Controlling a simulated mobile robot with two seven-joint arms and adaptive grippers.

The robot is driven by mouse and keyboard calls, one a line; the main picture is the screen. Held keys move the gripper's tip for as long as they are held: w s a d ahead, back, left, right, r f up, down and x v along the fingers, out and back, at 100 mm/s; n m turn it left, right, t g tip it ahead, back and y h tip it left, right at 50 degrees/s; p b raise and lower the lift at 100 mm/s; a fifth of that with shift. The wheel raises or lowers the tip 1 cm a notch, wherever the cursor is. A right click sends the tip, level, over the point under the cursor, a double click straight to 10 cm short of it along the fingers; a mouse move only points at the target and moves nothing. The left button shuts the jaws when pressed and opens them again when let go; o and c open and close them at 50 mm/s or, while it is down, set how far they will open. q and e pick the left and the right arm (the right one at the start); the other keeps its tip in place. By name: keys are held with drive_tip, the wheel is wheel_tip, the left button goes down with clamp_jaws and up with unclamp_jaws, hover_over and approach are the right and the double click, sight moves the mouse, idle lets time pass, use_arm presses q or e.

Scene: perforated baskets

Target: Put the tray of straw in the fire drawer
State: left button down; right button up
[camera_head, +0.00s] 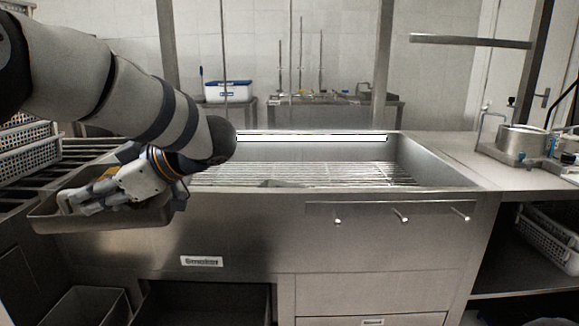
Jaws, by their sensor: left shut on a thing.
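A shallow metal tray (105,219) is held in front of the left part of the steel grill unit (245,235). My left gripper (72,205) reaches over it from the upper right and is shut on it. A shut drawer front (372,306) is at the lower right. My right gripper is not in view.
A wire grate (320,174) lies in the basin on top. Hooks (401,216) stick out at the front right. White perforated baskets (28,150) stand at the far left and lower right. A metal bin (90,306) is at the lower left. A pot (522,139) stands on the right counter.

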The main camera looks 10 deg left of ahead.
use_arm(q)
drive_tip(key=s+d+f+m+t+h+b, duration=0.1)
drive_tip(key=s+d+f+m+t+b, duration=0.5)
drive_tip(key=d+f, duration=0.4)
drive_tip(key=s+d+f+m+t+h+b, duration=0.1)
drive_tip(key=s+d+f+m+t+b, duration=0.3)
drive_tip(key=s+d+f, duration=0.6)
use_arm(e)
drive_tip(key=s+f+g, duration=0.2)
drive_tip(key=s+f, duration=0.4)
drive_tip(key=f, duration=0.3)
use_arm(q)
wheel_tip(320, 180, up, 7)
drive_tip(key=w+a+m+p, duration=0.1)
drive_tip(key=w+p, duration=0.1)
drive_tip(key=p, duration=1.2)
drive_tip(key=shift+w+a+h+p, duration=0.3)
drive_tip(key=shift+a+p, duration=0.1)
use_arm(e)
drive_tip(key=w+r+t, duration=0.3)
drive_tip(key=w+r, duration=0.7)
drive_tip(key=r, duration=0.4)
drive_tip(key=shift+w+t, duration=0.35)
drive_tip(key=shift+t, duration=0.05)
use_arm(q)
drive_tip(key=shift+s, duration=0.1)
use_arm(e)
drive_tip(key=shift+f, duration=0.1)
